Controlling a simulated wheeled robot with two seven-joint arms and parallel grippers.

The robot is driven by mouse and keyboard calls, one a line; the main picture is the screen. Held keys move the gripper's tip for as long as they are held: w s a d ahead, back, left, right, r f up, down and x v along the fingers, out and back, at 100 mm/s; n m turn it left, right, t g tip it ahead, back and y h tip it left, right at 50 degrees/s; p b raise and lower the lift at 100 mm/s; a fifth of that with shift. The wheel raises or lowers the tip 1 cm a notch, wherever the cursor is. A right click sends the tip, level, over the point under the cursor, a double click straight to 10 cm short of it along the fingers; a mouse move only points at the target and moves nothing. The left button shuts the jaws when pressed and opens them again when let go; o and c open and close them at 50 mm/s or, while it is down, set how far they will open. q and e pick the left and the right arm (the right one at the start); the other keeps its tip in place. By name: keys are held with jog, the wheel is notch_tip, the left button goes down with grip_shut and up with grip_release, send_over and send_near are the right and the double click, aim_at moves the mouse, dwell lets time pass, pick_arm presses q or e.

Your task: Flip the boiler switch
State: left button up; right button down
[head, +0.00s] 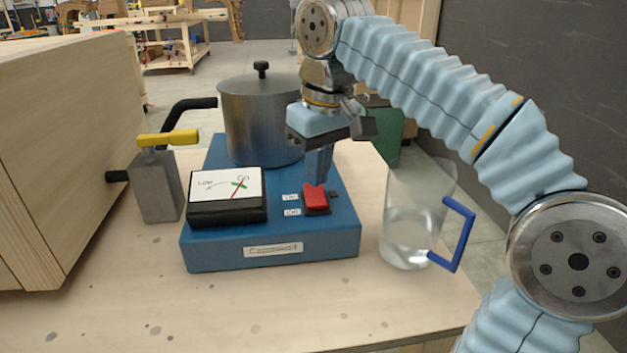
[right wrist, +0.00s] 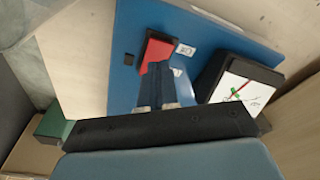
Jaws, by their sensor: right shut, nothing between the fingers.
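The boiler is a blue box (head: 230,247) on the wooden table, with a metal pot (head: 245,118) on its back part. A red rocker switch (head: 315,197) sits on its top at the front right, beside two small white labels. My right gripper (head: 319,178) is shut and empty, pointing down with its fingertips at the switch's far edge. The right wrist view shows the fingertips (right wrist: 155,70) overlapping the edge of the red switch (right wrist: 156,54). I cannot tell whether they touch it. My left gripper is not in view.
A gauge (head: 227,205) with a white dial stands left of the switch. A metal block with a yellow valve handle (head: 170,138) is farther left. A clear jug of water (head: 408,225) with a blue handle stands close to the boiler's right. The table front (head: 230,320) is clear.

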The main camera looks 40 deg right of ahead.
aim_at(317, 200)
jog(key=shift+r, duration=2.05)
